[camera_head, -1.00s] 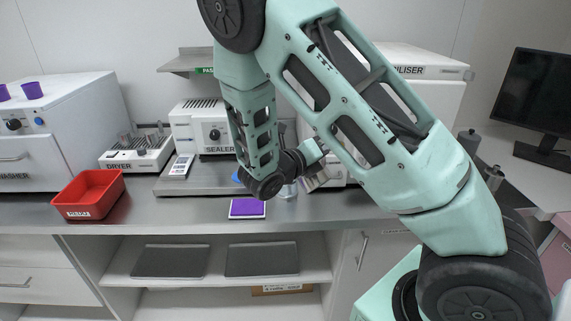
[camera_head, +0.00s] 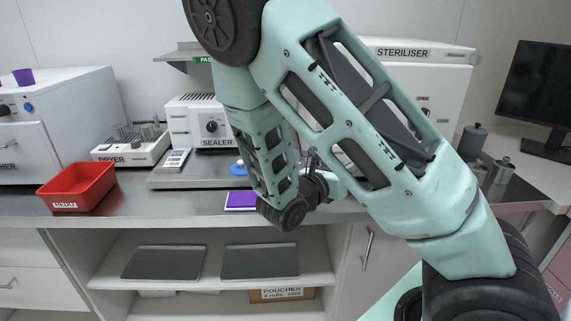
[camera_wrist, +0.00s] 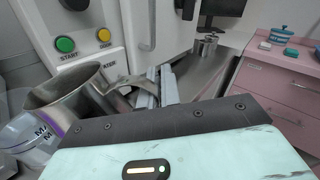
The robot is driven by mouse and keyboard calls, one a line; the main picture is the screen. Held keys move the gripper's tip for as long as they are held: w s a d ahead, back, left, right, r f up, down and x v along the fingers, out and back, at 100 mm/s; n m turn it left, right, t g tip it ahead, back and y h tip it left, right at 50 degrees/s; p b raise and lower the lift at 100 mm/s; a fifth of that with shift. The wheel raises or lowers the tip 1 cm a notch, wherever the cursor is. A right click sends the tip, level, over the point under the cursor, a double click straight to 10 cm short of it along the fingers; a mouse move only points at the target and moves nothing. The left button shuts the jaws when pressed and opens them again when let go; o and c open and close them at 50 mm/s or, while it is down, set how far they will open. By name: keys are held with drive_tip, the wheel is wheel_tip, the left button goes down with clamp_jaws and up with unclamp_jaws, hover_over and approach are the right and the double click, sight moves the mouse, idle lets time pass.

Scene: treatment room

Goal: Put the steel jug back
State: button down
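The steel jug (camera_wrist: 72,108) shows at the left of the wrist view, with its open rim facing up. Its handle reaches right, to my gripper (camera_wrist: 158,88). The gripper's pale fingers look close together at the handle's end. I cannot tell whether they grip it or only lie beside it. In the head view, my arm hides the fingers and the jug.
The steriliser (camera_head: 418,60) stands behind my arm, its buttons close beyond the jug. A labelled jar (camera_wrist: 28,135) is beside the jug. A red tray (camera_head: 78,187), sealer (camera_head: 205,125) and purple pad (camera_head: 240,200) line the counter. Metal canisters (camera_head: 473,142) stand right.

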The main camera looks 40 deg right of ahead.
drive_tip(key=shift+s+d+f+m+b, duration=0.1)
drive_tip(key=shift+s+f+m+b, duration=0.5)
drive_tip(key=shift+f+m+b, duration=0.35)
drive_tip(key=shift+s+f+m+b, duration=0.55)
drive_tip(key=shift+f+m+b, duration=0.25)
drive_tip(key=shift+b, duration=0.2)
